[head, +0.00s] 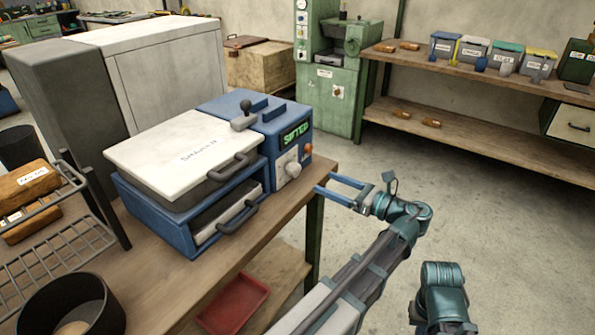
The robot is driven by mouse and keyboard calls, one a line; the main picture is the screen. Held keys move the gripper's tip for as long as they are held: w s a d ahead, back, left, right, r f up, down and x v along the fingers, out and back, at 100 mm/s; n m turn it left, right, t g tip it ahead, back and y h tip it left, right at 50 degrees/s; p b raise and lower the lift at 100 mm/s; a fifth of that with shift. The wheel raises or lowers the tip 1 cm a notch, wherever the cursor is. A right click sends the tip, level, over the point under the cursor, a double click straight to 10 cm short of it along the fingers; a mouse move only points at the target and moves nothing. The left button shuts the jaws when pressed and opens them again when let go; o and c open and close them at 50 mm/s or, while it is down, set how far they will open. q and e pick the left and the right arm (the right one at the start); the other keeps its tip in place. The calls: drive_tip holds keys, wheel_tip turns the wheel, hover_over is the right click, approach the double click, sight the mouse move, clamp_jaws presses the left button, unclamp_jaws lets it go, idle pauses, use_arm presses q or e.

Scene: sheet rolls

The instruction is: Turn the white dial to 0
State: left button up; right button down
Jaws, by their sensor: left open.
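The white dial (291,168) is on the right-hand face of a blue machine (233,187), below a green-lit display (296,134) that seems to read "SIFTED". The dial's marks are too small to read. My left gripper (323,181) is open and empty, its two blue fingers pointing left toward the dial. The fingertips are a short way to the right of the dial and look apart from it, near the table's edge. Only part of my right arm shows at the bottom right; its gripper is not visible.
The machine has a white lid (180,150) with a dark handle, a front drawer (225,215), a black-knobbed lever (244,117) and an orange button (307,149). It stands on a wooden table (160,285). A wire rack (60,245) and dark bowl (72,306) are at left. Floor at right is clear.

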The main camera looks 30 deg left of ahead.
sight(298, 171)
use_arm(q)
drive_tip(key=a, duration=0.7)
drive_tip(key=w+a, duration=0.1)
drive_tip(key=a, duration=0.2)
drive_tip(key=shift+a, duration=0.35)
clamp_jaws()
